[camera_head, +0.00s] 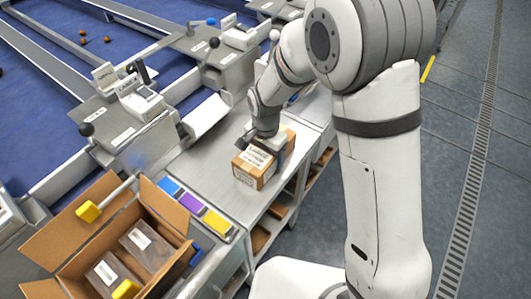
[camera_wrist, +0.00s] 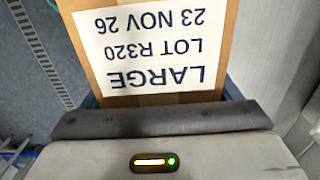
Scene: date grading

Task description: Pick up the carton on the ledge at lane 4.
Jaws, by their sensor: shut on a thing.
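A small brown carton (camera_head: 254,168) with a white printed label is at the metal ledge (camera_head: 225,150), below my wrist in the head view. My gripper (camera_head: 266,143) is over the carton and shut on it. In the wrist view the carton (camera_wrist: 85,15) fills the upper middle, and its label reads LARGE, LOT R320, 23 NOV 26, upside down. My gripper's dark edge (camera_wrist: 160,120) lies across the view below the carton. I cannot tell whether the carton touches the ledge.
A large open carton (camera_head: 75,245) with dark boxes inside stands at lower left. Blue, purple and yellow blocks (camera_head: 190,204) lie beside it. Lane chutes with black-knobbed levers (camera_head: 87,130) line the ledge's far side.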

